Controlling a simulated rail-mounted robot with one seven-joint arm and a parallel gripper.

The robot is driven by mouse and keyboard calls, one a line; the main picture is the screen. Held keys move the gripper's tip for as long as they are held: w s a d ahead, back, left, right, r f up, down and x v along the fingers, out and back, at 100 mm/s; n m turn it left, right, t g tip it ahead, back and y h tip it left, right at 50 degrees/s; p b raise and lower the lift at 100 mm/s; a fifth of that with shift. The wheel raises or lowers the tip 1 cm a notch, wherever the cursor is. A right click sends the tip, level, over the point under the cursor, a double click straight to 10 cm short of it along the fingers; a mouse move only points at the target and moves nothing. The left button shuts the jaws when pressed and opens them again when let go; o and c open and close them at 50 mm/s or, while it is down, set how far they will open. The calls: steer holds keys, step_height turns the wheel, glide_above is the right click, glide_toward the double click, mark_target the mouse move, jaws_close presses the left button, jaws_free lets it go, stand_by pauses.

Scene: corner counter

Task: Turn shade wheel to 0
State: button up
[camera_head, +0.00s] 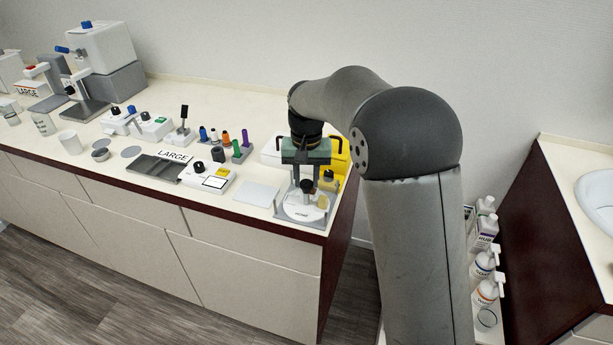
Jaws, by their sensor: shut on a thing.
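A small device with a pale round disc (303,209) stands on a grey base plate near the counter's right front corner. I take this disc for the shade wheel; dark lettering shows at its front, too small to read. A dark knob (306,186) rises from it. My gripper (306,181) points straight down over the device and is shut on the dark knob. The contact is small and partly hidden by the fingers. The wheel's 0 mark cannot be made out.
A white pad (257,194) lies to the left, near a white switch box (208,178) and a grey tray (158,168). The counter ends just right of the device.

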stand_by(0.4)
steer(key=o, duration=1)
step_height(320, 180, up, 17)
steer(key=shift+r, duration=0.2)
